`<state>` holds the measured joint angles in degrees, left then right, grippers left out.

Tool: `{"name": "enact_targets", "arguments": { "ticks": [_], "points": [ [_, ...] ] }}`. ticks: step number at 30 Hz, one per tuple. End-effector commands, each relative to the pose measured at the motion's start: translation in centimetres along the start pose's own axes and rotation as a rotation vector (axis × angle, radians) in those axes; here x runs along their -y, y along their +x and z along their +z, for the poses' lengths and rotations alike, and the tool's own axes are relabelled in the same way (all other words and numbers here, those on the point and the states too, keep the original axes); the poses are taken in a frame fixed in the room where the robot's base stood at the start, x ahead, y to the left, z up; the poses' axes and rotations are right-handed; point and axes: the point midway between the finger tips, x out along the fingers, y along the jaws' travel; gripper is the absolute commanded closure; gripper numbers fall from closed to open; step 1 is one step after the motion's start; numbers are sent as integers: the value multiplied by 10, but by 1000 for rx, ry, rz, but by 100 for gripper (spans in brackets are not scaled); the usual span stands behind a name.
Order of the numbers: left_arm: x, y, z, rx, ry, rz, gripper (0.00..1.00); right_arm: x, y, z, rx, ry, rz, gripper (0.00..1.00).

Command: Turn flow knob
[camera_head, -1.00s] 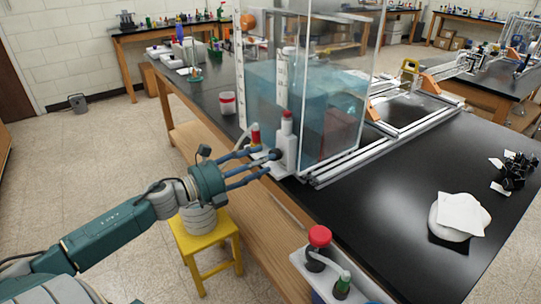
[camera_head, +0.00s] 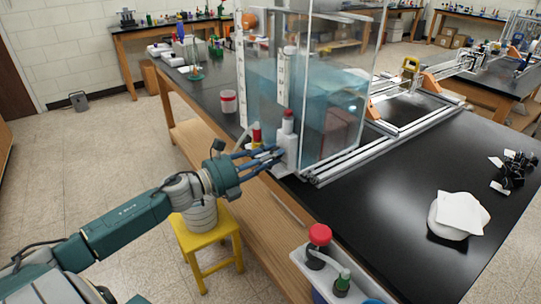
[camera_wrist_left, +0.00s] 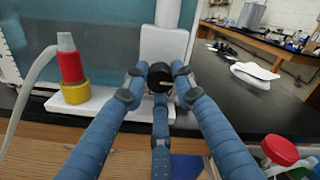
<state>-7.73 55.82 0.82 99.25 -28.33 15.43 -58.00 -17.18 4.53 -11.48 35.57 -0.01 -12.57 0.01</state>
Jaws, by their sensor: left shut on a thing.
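The flow knob is a small black round knob (camera_wrist_left: 161,77) on the front of a white flowmeter body (camera_wrist_left: 165,45) in the left wrist view. In the head view the white flowmeter (camera_head: 288,145) stands at the table edge before the glass water tank (camera_head: 335,95). My left gripper (camera_head: 278,156) has its blue fingers closed around the knob, also seen in the left wrist view (camera_wrist_left: 160,82). The fingers hide the knob in the head view. My right gripper is not in view.
A red and yellow fitting (camera_wrist_left: 72,70) with a grey hose sits left of the knob. A yellow stool (camera_head: 207,238) with a white container stands below my arm. A bin with a red-capped bottle (camera_head: 319,235) is at the near table edge. The black tabletop at right is mostly clear.

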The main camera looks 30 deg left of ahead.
Motion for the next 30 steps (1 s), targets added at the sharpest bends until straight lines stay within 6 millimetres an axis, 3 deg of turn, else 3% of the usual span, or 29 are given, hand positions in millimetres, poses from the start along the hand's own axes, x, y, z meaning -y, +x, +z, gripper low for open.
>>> {"name": "enact_targets", "arguments": {
  "ticks": [14, 30],
  "points": [
    [1, 0, 4, 4, -161, 1, 100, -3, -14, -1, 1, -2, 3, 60],
    [2, 0, 5, 4, -661, 0, 100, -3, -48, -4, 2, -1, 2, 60]
  ]
}}
